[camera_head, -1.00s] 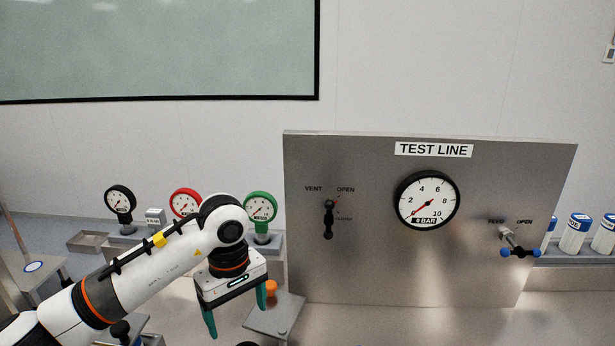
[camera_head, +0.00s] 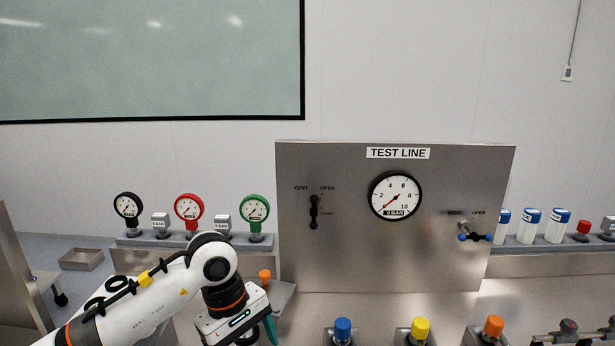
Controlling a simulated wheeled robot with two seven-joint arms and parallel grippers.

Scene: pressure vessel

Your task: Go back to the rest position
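My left gripper (camera_head: 240,336) hangs at the bottom of the head view, left of the test line panel. One teal finger shows at its right side; the fingertips are cut off by the picture's lower edge, so its opening cannot be judged. No held object shows. My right gripper is not in view. The grey test line panel (camera_head: 350,250) stands upright in the middle, with a round gauge (camera_head: 396,195) whose needle points to the low end.
Black (camera_head: 127,206), red (camera_head: 189,207) and green (camera_head: 255,208) gauges stand on a ledge behind my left arm. Blue (camera_head: 343,329), yellow (camera_head: 420,328) and orange (camera_head: 493,326) caps stand in front of the panel. White bottles (camera_head: 530,226) stand at right. An orange knob (camera_head: 265,275) is near my gripper.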

